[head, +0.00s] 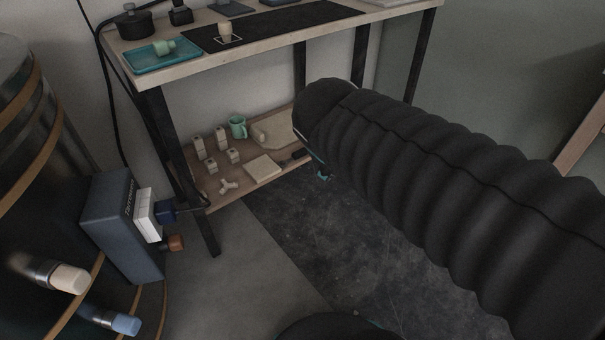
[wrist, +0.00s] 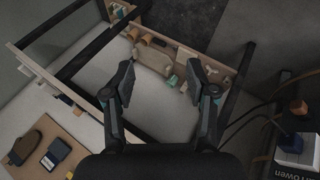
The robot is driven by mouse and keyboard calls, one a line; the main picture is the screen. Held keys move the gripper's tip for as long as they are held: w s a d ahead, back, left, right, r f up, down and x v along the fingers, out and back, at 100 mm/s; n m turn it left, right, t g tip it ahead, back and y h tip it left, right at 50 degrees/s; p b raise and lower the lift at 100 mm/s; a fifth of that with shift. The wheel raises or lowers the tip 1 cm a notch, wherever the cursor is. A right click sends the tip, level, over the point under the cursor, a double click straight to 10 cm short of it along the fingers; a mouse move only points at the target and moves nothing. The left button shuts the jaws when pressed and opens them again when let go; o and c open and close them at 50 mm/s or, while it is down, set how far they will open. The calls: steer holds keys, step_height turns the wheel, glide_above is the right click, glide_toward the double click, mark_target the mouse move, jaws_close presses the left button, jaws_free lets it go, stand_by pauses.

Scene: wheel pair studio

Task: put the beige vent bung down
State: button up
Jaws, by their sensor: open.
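A small beige plug-shaped piece (head: 226,32), which looks like the vent bung, stands upright inside a white outlined square on the dark mat (head: 276,22) on the tabletop. A second beige-ended piece (head: 69,278) sticks out of a fitting on the barrel at left, so I cannot be sure which is the vent bung. My gripper (wrist: 160,76) is open in the wrist view, with nothing between its fingers. It hangs away from the tabletop mat, over the lower shelf and floor area. In the head view my arm hides most of it.
A teal tray (head: 140,62) with a pale green piece and a black pot (head: 135,22) stand at the tabletop's left. The lower shelf (head: 205,190) holds a green mug (head: 237,127) and several pale blocks. A blue-grey box (head: 118,225) and a blue-ended fitting (head: 125,323) are at left.

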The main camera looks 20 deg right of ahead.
steer(key=s+a+f+m+y, duration=0.3)
steer(key=s+a+m+y, duration=0.1)
steer(key=s+a+m, duration=0.1)
steer(key=shift+s+a+m, duration=0.3)
steer(key=shift+s+a, duration=0.35)
steer(key=shift+s, duration=0.2)
stand_by(1.2)
